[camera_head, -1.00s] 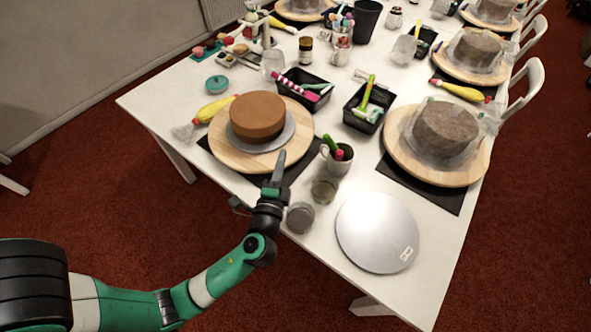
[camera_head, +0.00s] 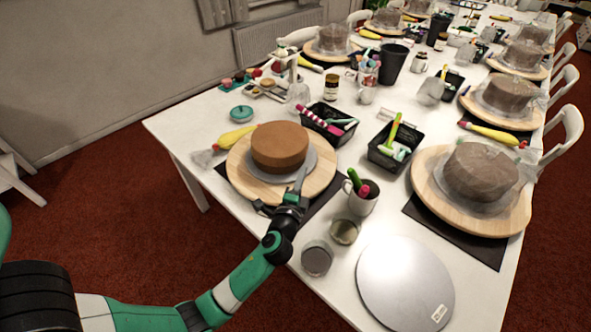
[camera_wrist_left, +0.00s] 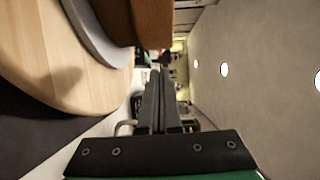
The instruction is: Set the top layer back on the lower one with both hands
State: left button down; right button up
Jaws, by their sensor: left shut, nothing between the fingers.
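A round brown cake (camera_head: 279,150) sits on a grey cake board on the wooden turntable (camera_head: 246,184) at the table's near left. In the left wrist view the cake (camera_wrist_left: 152,22) fills the top, with two brown tones on its side, above the grey board (camera_wrist_left: 97,45) and turntable (camera_wrist_left: 45,70). I cannot tell for sure where one layer ends. My right gripper is not in view.
A mug with pens (camera_head: 360,199), two glass jars (camera_head: 317,259) and a round silver plate (camera_head: 404,284) stand to the right of my left arm. Black trays (camera_head: 383,157) lie behind. A second, wrapped cake (camera_head: 481,172) stands on its turntable at right.

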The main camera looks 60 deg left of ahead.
aim_at(292, 161)
pick_arm(q)
jog(key=shift+s+a, duration=0.15)
jog(key=shift+a, duration=0.7)
jog(key=shift+s+a, duration=0.1)
jog(key=shift+a, duration=0.75)
jog(key=shift+s+a, duration=0.1)
jog(key=shift+a, duration=1.1)
jog(key=shift+d, duration=0.1)
